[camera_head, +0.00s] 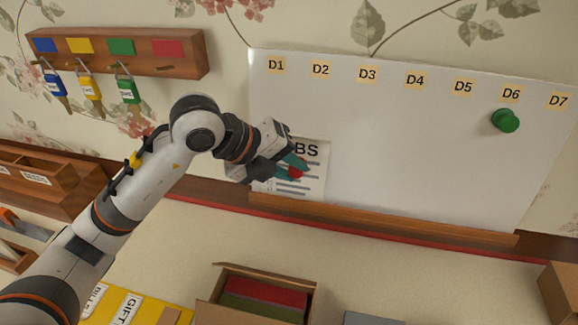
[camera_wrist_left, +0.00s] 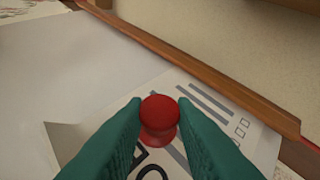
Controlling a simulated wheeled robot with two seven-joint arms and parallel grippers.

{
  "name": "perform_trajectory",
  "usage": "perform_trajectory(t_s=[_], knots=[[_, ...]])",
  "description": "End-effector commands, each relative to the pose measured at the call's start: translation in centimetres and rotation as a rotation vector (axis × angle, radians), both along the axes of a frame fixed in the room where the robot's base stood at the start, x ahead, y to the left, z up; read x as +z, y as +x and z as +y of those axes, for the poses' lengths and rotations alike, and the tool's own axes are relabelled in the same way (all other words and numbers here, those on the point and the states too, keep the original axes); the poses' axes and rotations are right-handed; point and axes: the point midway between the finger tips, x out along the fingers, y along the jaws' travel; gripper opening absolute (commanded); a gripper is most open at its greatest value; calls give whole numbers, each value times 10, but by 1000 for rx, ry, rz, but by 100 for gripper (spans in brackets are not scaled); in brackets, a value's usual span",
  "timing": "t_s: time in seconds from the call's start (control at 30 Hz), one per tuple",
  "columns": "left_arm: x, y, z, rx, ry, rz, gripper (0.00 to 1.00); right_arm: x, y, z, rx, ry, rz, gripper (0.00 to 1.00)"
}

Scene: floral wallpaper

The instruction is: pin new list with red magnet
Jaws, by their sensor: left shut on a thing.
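The paper list (camera_head: 315,178) is upright at the lower left of the whiteboard (camera_head: 420,150), just above its wooden ledge. Part of its heading is hidden by my gripper; the letters "BS" show. My left gripper (camera_head: 293,166) is in front of the list, with its teal fingers shut on the red magnet (camera_head: 296,172). In the left wrist view the red magnet (camera_wrist_left: 159,112) sits between both fingertips, over the list (camera_wrist_left: 205,100). I cannot tell whether the magnet touches the paper. My right gripper is out of view.
A green magnet (camera_head: 505,121) is on the board under D6. A wooden key rack (camera_head: 120,52) with several coloured tags hangs at the upper left. The wooden ledge (camera_head: 380,222) runs below the board. An open box (camera_head: 258,293) stands on the surface below.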

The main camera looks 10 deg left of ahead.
Motion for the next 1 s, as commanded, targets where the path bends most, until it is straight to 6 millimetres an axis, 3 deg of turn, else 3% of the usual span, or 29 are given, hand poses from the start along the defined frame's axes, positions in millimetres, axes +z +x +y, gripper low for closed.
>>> perform_trajectory(t_s=[1.0], knots=[[-1, 7, 0, 1, 0, -1, 2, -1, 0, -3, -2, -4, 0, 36]])
